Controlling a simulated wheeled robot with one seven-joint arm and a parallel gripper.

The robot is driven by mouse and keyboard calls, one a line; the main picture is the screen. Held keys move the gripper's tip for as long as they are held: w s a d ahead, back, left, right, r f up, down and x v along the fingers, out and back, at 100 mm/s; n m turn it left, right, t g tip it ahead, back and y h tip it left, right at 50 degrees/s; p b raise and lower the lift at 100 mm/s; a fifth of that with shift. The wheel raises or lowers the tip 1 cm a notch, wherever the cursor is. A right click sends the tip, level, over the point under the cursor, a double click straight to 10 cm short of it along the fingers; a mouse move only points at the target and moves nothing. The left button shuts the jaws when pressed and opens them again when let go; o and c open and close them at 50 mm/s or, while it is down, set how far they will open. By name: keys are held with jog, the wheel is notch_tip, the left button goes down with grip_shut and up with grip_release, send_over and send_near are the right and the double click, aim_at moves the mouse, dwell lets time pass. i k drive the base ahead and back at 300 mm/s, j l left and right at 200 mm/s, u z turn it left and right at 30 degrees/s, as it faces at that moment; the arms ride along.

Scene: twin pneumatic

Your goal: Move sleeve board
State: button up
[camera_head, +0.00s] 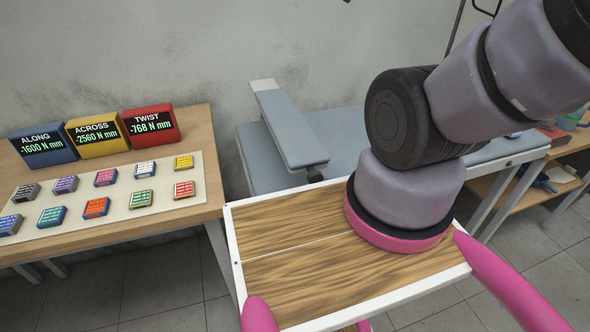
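The sleeve board (289,128) is a long, narrow, grey-blue padded board with a pale far end. It stands raised above a wide grey-blue padded table (257,160), left of my arm. Its near end is held up by a dark support (314,174). It points away from me, slightly to the left. My gripper is not in view; my arm rises from the right-centre and leaves the picture at the upper right. My arm hides part of the padded table.
A wooden table (209,141) on the left carries display boxes: blue ALONG -1600 N mm (43,146), yellow ACROSS -2560 N mm (96,135), red TWIST -768 N mm (151,126). Several coloured blocks lie on a cream mat (156,175). A grey wall stands behind. Shelving (572,187) is at right.

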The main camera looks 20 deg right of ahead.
aim_at(301, 150)
jog(key=k+l, duration=0.9)
jog(key=l, duration=0.15)
jog(key=l+u, duration=0.05)
